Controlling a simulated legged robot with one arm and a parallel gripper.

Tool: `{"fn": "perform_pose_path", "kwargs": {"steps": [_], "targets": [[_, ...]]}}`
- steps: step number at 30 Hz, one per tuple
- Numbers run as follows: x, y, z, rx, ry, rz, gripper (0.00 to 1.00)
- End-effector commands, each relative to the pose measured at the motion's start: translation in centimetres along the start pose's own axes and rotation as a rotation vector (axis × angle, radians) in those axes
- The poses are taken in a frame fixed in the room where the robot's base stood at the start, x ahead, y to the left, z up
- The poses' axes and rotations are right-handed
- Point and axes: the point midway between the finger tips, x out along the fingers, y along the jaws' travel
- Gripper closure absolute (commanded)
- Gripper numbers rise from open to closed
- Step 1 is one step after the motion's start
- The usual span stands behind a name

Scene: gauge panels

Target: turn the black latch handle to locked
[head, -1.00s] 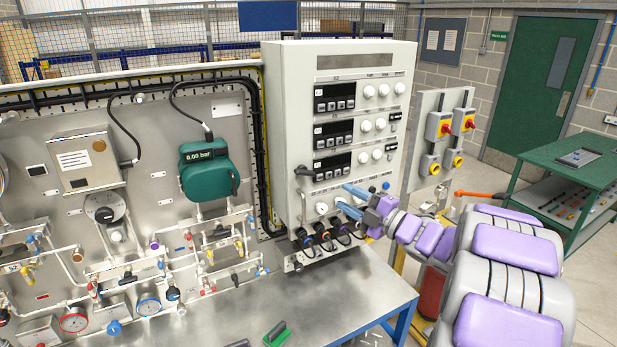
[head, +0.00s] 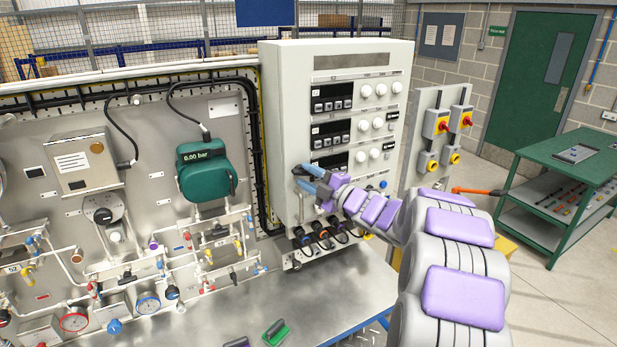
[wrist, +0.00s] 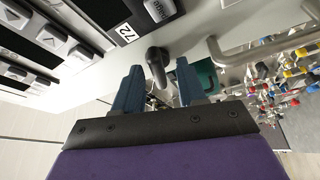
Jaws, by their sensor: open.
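The black latch handle (wrist: 156,63) is on the light grey cabinet (head: 345,58). In the wrist view its lever hangs between my two blue fingers, with a gap on either side. In the head view a small dark part of the handle (head: 297,170) shows at the cabinet's left edge, mostly hidden by my fingers. My gripper (head: 301,174) is open, its fingertips at the handle; the wrist view also shows my gripper (wrist: 160,78). I cannot tell whether a finger touches the lever.
A metal bar handle (wrist: 235,55) stands close to the right finger in the wrist view. White knobs and black display units (head: 332,97) cover the cabinet front. A green gauge box (head: 208,170) hangs on the panel at left. Black-cabled connectors (head: 318,236) sit below the cabinet.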

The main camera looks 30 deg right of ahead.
Motion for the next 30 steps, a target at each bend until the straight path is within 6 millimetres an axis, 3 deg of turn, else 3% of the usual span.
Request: {"fn": "perform_pose_path", "kwargs": {"steps": [5,18,30], "targets": [[0.00,0.00,-0.01,0.000,0.000,0.000,0.60],[0.10,-0.07,-0.22,0.000,0.001,-0.001,1.00],[0.17,-0.24,-0.26,0.020,0.001,0.005,1.00]]}}
